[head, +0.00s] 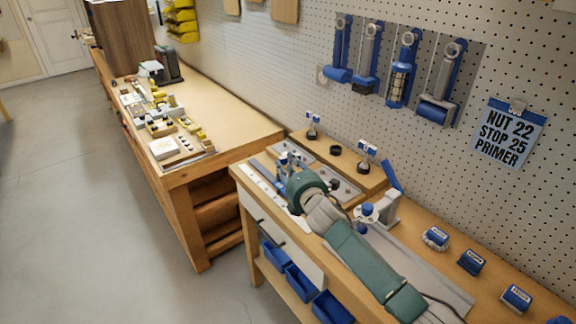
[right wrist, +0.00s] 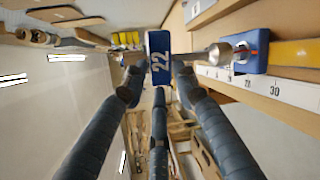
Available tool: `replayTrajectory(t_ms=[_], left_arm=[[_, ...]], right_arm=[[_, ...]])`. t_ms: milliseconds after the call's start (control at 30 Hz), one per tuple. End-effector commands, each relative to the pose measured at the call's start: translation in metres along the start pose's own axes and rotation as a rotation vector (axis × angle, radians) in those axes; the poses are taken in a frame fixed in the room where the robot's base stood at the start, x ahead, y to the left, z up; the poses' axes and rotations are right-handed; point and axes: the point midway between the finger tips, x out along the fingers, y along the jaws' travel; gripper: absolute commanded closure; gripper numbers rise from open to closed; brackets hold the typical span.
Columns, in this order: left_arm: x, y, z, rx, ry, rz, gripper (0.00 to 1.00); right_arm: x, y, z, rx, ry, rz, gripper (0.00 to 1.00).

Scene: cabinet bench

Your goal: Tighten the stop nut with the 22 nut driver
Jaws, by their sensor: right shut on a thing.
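My right gripper (head: 286,168) is at the far left end of the near bench, by the white strip. In the right wrist view its fingers (right wrist: 159,76) are shut on a blue block marked 22, the 22 nut driver (right wrist: 158,48). Metal parts show on both sides of the block. In the head view the driver is mostly hidden by the gripper, and only blue bits show. I cannot pick out the stop nut for certain. My left gripper is not in view.
A numbered white strip (right wrist: 262,87) runs beside another blue tool (right wrist: 250,50). A white fixture with a blue knob (head: 380,207) stands right of my arm. Small blue-topped stands (head: 313,123) are behind. A wall note (head: 508,134) reads NUT 22, STOP 25, PRIMER.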

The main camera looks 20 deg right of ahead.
Motion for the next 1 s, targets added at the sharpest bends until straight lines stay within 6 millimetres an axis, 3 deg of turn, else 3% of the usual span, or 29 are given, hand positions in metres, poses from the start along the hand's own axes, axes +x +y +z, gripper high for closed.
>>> replayTrajectory(t_ms=[1000], left_arm=[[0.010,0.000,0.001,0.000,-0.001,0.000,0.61]], right_arm=[[0.002,-0.009,-0.005,0.000,-0.001,0.003,1.00]])
